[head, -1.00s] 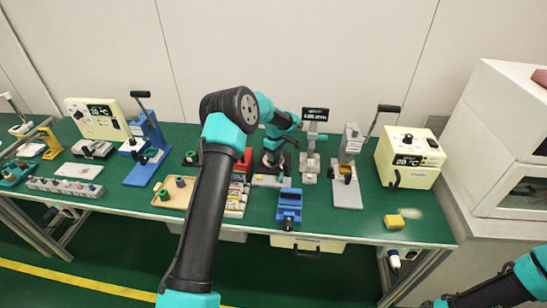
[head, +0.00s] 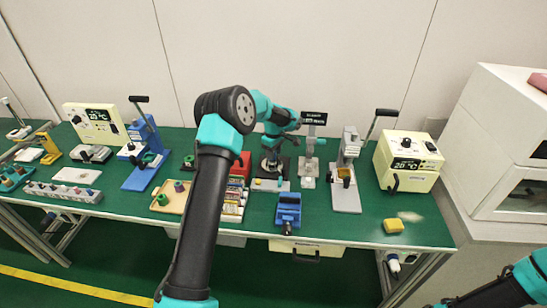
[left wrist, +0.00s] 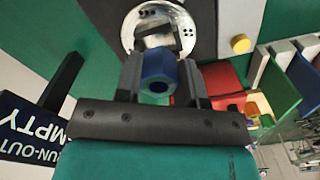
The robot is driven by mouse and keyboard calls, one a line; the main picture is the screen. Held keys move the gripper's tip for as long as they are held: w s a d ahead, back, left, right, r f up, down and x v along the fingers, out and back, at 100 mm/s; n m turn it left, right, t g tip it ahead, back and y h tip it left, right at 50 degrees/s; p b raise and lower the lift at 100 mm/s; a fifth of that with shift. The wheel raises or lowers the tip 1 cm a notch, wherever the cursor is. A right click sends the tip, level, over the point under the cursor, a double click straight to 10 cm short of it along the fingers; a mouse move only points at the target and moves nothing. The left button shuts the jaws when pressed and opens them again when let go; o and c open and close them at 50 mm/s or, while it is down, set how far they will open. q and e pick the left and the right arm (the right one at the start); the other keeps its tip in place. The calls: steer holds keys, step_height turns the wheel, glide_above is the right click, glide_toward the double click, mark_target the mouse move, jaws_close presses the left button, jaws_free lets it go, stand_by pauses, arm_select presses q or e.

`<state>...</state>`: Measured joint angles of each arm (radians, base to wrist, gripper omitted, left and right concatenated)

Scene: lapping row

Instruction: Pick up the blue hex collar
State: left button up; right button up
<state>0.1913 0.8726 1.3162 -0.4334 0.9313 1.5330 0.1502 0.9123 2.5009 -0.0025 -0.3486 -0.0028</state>
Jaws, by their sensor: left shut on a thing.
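The blue hex collar (left wrist: 158,80) is between the two dark fingers of my left gripper (left wrist: 162,88) in the left wrist view, its round bore facing the camera. The gripper is shut on it. Behind it is a round silver plate (left wrist: 140,22) with a dark piece on it; I cannot tell the height of the collar above it. In the head view my left gripper (head: 271,148) is small, above the black-based station, and the collar cannot be made out there. My right arm shows only at the lower right; its gripper is out of view.
A run-out display (head: 314,118) on a grey stand is just right of the gripper. A blue vise (head: 288,208) stands in front, a grey lever press (head: 346,190) to the right. A red bin (left wrist: 224,78) and a yellow button (left wrist: 241,44) are close by.

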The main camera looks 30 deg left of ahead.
arm_select(q)
steer(key=s+d+r, duration=0.1)
steer(key=s+d, duration=0.7)
steer(key=s, duration=0.5)
steer(key=shift+s+d+r, duration=0.15)
steer(key=shift+s+r, duration=0.15)
steer(key=shift+s, duration=0.05)
